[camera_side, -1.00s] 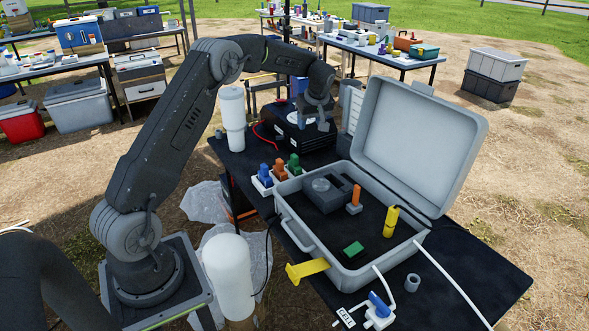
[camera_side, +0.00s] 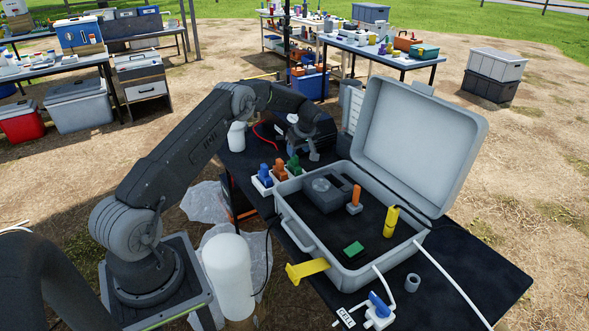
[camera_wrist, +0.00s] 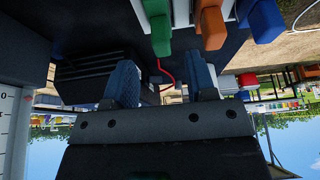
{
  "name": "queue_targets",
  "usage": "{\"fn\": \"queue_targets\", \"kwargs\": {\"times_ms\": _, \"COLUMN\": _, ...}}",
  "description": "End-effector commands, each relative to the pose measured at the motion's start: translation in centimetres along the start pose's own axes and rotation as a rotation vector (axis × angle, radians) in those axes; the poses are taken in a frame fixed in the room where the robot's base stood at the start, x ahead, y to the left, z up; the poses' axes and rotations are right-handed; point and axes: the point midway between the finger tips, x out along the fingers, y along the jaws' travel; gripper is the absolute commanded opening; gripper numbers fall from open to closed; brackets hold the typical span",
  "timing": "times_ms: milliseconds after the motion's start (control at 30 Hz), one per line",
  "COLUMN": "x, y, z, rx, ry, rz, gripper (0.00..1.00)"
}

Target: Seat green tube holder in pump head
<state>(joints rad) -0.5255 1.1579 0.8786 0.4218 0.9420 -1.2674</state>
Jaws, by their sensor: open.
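The green tube holder (camera_side: 294,164) stands in a row with an orange holder (camera_side: 280,171) and a blue holder (camera_side: 265,174), all on white bases, left of the open grey case. In the wrist view the green holder (camera_wrist: 158,28) is at the top, left of the orange and blue ones. My gripper (camera_wrist: 162,80) is open and empty, its two dark fingers apart. In the side view my gripper (camera_side: 305,146) is behind the green holder, apart from it. A dark grey block with a round top (camera_side: 322,188) in the case looks like the pump head.
The case (camera_side: 285,222) also holds an upright orange piece (camera_side: 355,197), a yellow cylinder (camera_side: 390,221) and a flat green block (camera_side: 353,249). Its raised lid (camera_side: 415,135) stands at the back right. A black box with a red cable is behind my gripper.

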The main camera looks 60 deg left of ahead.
Motion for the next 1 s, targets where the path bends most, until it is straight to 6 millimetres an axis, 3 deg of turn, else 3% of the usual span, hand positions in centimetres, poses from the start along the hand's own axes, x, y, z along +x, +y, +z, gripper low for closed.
{"fn": "queue_targets", "kwargs": {"times_ms": 300, "x": 4.3, "y": -0.2, "z": 0.5, "rx": -0.001, "ry": -0.002, "rz": -0.002, "gripper": 0.51}}
{"fn": "queue_targets", "kwargs": {"times_ms": 567, "x": 4.6, "y": -0.1, "z": 0.5, "rx": 0.0, "ry": -0.001, "rz": -0.001, "gripper": 0.51}}
{"fn": "queue_targets", "kwargs": {"times_ms": 1000, "x": 4.6, "y": -0.1, "z": 0.5, "rx": 0.0, "ry": -0.001, "rz": -0.002, "gripper": 0.11}}
